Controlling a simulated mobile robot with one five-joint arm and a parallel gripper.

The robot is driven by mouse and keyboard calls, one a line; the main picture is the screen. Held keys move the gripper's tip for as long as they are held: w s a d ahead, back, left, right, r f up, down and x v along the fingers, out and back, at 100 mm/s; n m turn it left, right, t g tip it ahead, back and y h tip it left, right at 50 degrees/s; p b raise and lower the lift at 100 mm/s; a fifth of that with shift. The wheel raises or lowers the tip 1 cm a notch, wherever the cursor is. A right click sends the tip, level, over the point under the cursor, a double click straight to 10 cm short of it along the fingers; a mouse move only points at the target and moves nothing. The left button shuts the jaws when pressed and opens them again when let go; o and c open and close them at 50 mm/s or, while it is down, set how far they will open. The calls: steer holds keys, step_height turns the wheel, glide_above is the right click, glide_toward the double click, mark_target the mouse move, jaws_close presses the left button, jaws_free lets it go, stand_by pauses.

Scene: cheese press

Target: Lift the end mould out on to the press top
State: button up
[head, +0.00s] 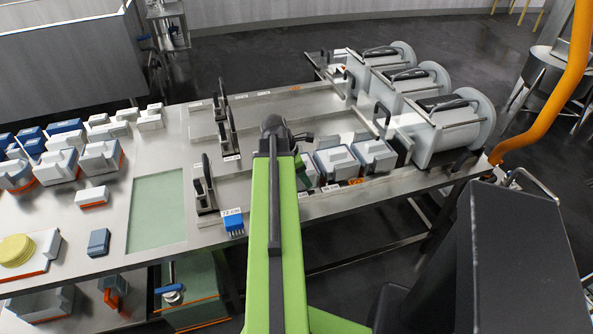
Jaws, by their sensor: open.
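The moulds are pale grey-blue boxes in the front lane of the steel press. The right one (375,155) is beside a black-handled push plate. Another mould (336,163) is to its left, and a third (306,176) is partly covered by my arm. I cannot tell which one counts as the end mould. My gripper (300,138) is mostly hidden by my green arm, left of and behind the moulds. It is open, and I see nothing held in it. The steel press top (325,208) has a bare front edge.
Three white press cylinders (445,125) with black handles stand at the right end. Upright black-handled end plates (205,185) stand at the left. A blue block (233,224) is on the front edge. More moulds (100,158) and a green mat (156,213) are on the left table.

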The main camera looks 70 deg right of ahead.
steer(key=shift+f, duration=0.15)
jaws_close()
stand_by(1.3)
